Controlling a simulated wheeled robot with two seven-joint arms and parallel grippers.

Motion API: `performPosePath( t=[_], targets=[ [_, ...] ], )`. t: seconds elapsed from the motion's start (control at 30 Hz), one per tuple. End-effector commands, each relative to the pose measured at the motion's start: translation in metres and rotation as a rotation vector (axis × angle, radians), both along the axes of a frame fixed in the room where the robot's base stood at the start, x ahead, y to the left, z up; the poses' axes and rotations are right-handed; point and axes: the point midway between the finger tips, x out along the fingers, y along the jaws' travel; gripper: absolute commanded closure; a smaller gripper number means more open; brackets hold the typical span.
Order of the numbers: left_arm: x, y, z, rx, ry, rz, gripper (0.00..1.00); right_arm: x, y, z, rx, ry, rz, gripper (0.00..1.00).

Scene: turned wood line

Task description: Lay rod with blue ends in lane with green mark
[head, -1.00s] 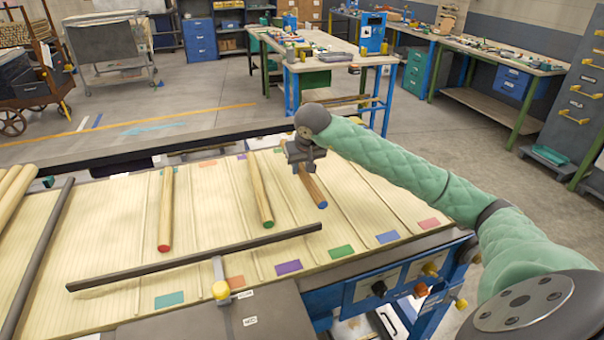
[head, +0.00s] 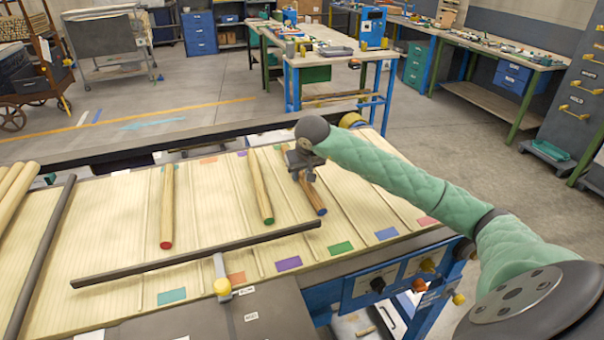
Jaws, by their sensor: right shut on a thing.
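The rod with blue ends (head: 313,198) is a brown wooden rod; its near blue end shows. My right gripper (head: 302,172) is shut on it from above and hides its far part. The rod lines up with the lane that has the green mark (head: 341,248), between thin ridges, near the board surface; I cannot tell whether it touches. A rod with a green end (head: 260,190) lies in the purple-marked lane (head: 289,263) to the left. A rod with a red end (head: 167,205) lies in the teal-marked lane (head: 171,296). My left gripper is out of view.
A dark bar (head: 190,257) crosses the lanes on the near side, its right end close to the blue rod end. Another dark bar (head: 40,250) and pale rods (head: 15,190) are at left. The blue-marked (head: 387,233) and pink-marked (head: 428,221) lanes look empty.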

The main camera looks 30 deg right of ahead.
Motion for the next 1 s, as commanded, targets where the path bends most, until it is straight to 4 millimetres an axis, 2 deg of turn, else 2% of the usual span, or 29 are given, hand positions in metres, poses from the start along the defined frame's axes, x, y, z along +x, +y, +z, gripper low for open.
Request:
performPosePath(
  t=[0.03,0.07,0.13,0.17,0.67,0.8,0.87,0.93,1.0],
  targets=[
    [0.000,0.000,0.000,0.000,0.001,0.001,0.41,0.000,0.000,-0.001,0.000,-0.001,0.000,1.00],
    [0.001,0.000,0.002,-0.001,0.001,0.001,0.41,0.000,0.000,0.000,0.000,0.000,0.000,0.67],
    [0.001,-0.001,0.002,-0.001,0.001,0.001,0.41,0.000,0.000,0.000,0.000,0.000,0.000,0.54],
    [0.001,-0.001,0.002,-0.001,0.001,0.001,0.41,0.000,0.000,0.000,0.000,0.000,0.000,0.51],
    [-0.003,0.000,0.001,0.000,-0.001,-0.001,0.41,0.000,0.000,0.003,0.001,0.001,-0.001,0.51],
    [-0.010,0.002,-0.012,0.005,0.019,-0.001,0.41,-0.003,0.000,0.010,-0.001,-0.002,0.000,0.51],
    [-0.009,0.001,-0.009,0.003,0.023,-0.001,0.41,-0.005,0.001,0.015,-0.001,-0.002,0.001,0.51],
    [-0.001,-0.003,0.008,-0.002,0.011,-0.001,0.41,-0.008,0.001,0.022,-0.002,-0.003,0.001,0.51],
    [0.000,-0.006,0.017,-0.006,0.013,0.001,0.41,-0.011,0.002,0.029,-0.001,-0.002,0.000,0.51]
  ],
)
